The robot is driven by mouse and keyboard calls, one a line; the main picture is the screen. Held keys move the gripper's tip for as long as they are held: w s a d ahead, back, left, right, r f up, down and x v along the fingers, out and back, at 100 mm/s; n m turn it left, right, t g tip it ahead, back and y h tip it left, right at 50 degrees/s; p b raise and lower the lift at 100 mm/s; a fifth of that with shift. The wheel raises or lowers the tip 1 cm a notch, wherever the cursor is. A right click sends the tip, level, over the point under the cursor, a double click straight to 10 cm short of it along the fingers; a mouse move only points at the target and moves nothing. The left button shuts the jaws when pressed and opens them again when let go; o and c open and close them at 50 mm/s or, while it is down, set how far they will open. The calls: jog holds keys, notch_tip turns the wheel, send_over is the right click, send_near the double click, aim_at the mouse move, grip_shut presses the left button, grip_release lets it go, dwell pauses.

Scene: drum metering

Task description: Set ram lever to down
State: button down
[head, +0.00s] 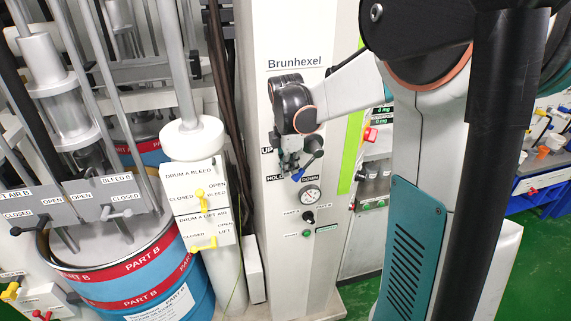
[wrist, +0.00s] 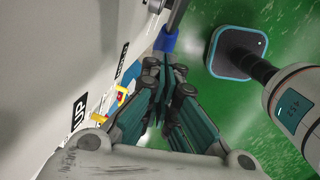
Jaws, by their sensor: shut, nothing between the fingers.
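The ram lever has a blue handle (head: 309,164) on the white Brunhexel column (head: 285,235). The labels UP (head: 266,150), HOLD (head: 274,177) and DOWN (head: 310,179) stand around it. The blue handle slants up to the right, above the DOWN label; its pivot is hidden. My gripper (head: 287,163) is shut and empty in front of the panel, just left of the handle. In the wrist view my gripper's closed fingertips (wrist: 160,68) point towards the blue handle (wrist: 167,40). I cannot tell whether they touch it.
A pressure gauge (head: 311,195) and a black knob (head: 308,216) sit below the lever. Yellow bleed and lift-air levers (head: 203,200) are on the white box to the left. A blue drum (head: 150,280) stands at the far left. Green floor is open at the right.

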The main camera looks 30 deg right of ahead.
aim_at(296, 177)
jog(key=shift+f, duration=0.2)
jog(key=shift+d+f+h+b, duration=0.1)
jog(key=shift+f+h+b, duration=0.05)
jog(key=shift+h+b, duration=0.3)
jog(key=shift+f, duration=0.15)
jog(key=f+h+b, duration=0.1)
jog(key=b, duration=0.1)
jog(key=d+f+g+h+b, duration=0.1)
jog(key=f+h+b, duration=0.1)
jog(key=h+b, duration=0.1)
jog(key=shift+s+d+f+b, duration=0.15)
jog(key=shift+s+d+b, duration=0.05)
jog(key=shift+d+b, duration=0.1)
jog(key=shift+s+d+f+h+b, duration=0.1)
jog(key=shift+d+h+b, duration=0.15)
jog(key=shift+d+b, duration=0.05)
jog(key=shift+s+d+f+b, duration=0.2)
jog(key=shift+d+f+b, duration=0.2)
jog(key=shift+d+b, duration=0.2)
jog(key=shift+d, duration=0.15)
